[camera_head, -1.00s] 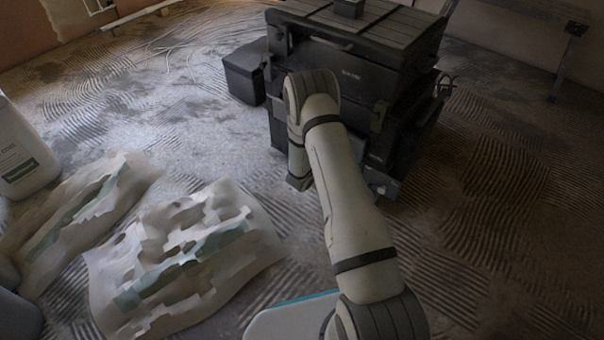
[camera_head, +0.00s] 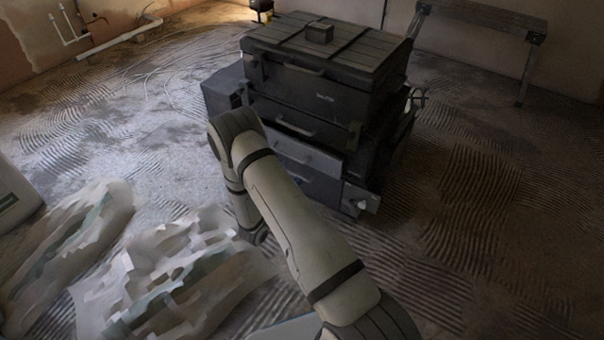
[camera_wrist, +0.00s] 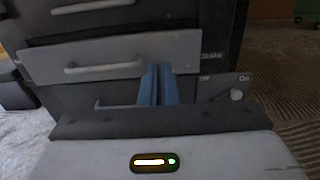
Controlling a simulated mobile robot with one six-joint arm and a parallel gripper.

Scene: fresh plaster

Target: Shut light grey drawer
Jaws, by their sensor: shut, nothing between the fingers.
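The light grey drawer (camera_head: 302,152) is in the dark cabinet (camera_head: 320,88), below darker drawers. It also shows in the wrist view (camera_wrist: 120,58), with a pale bar handle on its front. Its front appears to stand out a little from the cabinet, but how far is hard to tell. In the wrist view my gripper (camera_wrist: 161,68) has its two blue fingers together and empty. The fingertips overlap the lower right part of the drawer front; I cannot tell whether they touch it. In the head view my arm hides the fingers.
A small panel with a knob (camera_wrist: 236,94) is right of my fingers, below the drawer. A dark box (camera_head: 220,92) stands left of the cabinet. Crumpled sheets (camera_head: 165,285) lie at the front left. A bench (camera_head: 485,15) is at the back right. Ridged floor right of the cabinet is clear.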

